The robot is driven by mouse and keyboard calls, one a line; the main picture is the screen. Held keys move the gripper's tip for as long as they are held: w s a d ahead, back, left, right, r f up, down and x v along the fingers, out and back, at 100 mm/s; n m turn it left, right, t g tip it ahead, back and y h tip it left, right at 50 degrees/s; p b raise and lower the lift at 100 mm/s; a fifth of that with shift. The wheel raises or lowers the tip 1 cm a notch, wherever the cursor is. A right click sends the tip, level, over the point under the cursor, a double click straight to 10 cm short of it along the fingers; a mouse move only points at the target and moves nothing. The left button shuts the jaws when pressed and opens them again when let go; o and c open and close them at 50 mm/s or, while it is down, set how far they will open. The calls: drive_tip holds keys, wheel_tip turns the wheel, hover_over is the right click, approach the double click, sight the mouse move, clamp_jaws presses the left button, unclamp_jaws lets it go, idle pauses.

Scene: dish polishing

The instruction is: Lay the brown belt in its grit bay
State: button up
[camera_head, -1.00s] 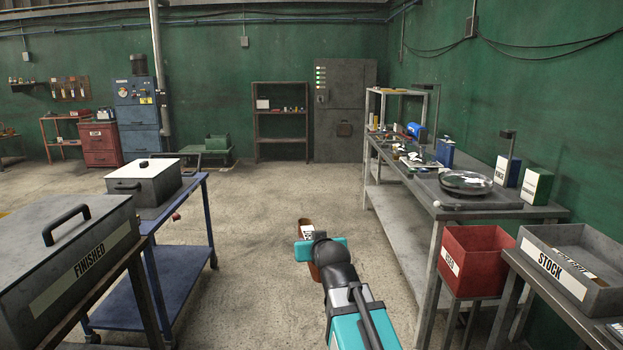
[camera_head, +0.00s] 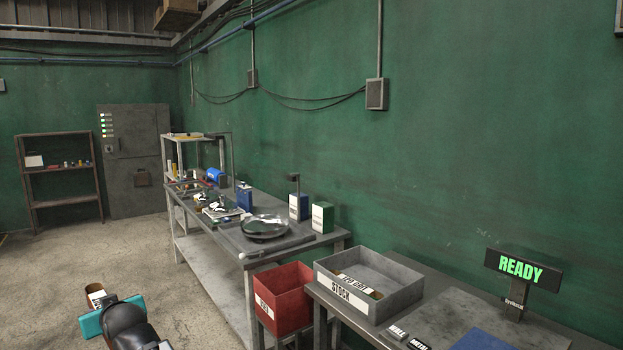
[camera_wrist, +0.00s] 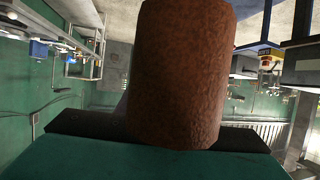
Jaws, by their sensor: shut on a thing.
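My gripper (camera_head: 103,308) is at the lower left of the head view, shut on the brown belt (camera_head: 93,288). The belt is a rough brown roll with a white label, held in the air above the floor. It fills the middle of the wrist view (camera_wrist: 180,75), standing between the dark jaw parts. A grey open tray marked STOCK (camera_head: 398,297) stands at the lower right, well away from my gripper. A brown piece with a white printed label (camera_head: 357,284) lies inside it. I cannot make out which place is the belt's grit bay.
A red bin (camera_head: 290,300) stands left of the tray. The long grey workbench (camera_head: 300,238) runs along the green wall, with a round shiny dish (camera_head: 265,226) on it. A lit READY sign (camera_head: 522,266) stands at the right. The floor at left is open.

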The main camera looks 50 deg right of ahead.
drive_tip(key=shift+r+p, duration=2.25)
drive_tip(key=shift+r, duration=0.55)
drive_tip(key=shift+a, duration=0.1)
